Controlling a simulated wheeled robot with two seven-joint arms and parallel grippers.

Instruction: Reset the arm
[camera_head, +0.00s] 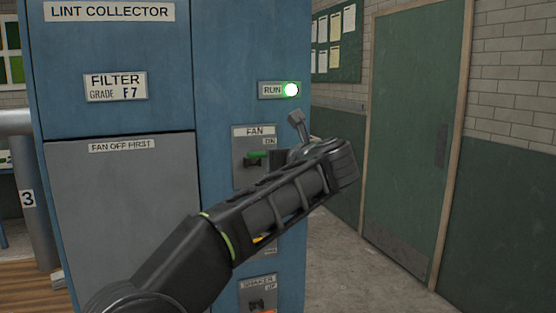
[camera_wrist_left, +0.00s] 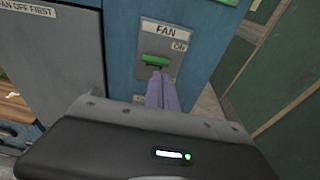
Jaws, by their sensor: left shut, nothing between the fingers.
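My left arm crosses the head view from the lower left. Its gripper (camera_head: 296,117) is near the right edge of the blue lint collector cabinet, partly hidden by my wrist. In the left wrist view, the gripper (camera_wrist_left: 160,76) is shut and empty, its fingers together just below the green fan lever (camera_wrist_left: 155,60). I cannot tell whether they touch the panel. The fan lever (camera_head: 259,154) also shows in the head view, beside the ON label. My right gripper is not in view.
The blue cabinet (camera_head: 120,50) has a grey door (camera_head: 110,190) labelled FAN OFF FIRST. A shaker switch (camera_head: 257,303) sits low on it, partly cut off. A grey pipe (camera_head: 35,220) stands at left. Floor right of the cabinet is clear toward a green door (camera_head: 415,120).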

